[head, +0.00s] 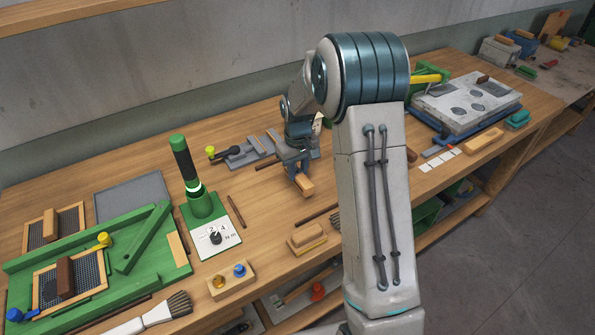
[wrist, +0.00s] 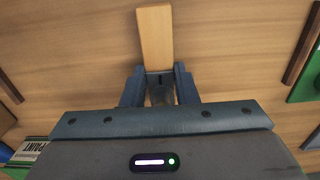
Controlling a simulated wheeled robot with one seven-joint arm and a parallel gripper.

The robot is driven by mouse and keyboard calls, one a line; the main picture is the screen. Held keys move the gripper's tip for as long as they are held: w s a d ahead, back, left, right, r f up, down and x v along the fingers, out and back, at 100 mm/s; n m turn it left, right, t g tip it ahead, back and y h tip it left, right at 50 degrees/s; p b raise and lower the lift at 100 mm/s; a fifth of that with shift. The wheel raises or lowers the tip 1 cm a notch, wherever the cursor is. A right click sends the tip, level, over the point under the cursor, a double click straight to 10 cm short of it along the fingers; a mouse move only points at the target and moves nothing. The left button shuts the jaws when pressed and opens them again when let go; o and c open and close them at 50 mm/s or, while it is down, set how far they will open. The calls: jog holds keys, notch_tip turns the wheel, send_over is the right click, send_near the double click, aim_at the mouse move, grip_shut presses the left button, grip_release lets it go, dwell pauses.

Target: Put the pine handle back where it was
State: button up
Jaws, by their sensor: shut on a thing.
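The pine handle, a pale wooden bar, shows at the end of my gripper in the head view (head: 305,186) and in the wrist view (wrist: 155,40). My gripper (head: 297,172) is shut on one end of it, and the bar juts out beyond the fingers (wrist: 159,82). It is over the middle of the wooden bench (head: 265,212); I cannot tell how far above the top it is.
A green tray (head: 125,268) with mesh frames fills the bench's left end. A green stand with an upright tool (head: 203,203) is left of my gripper. Thin dark strips (head: 237,211) lie nearby. A brush (head: 160,312) and a knob block (head: 231,280) are at the front. A grey plate stack (head: 465,105) is at right.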

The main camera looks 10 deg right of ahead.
jog(key=shift+f, duration=0.8)
jog(key=shift+f, duration=0.2)
jog(key=o, duration=1)
jog(key=shift+r, duration=0.15)
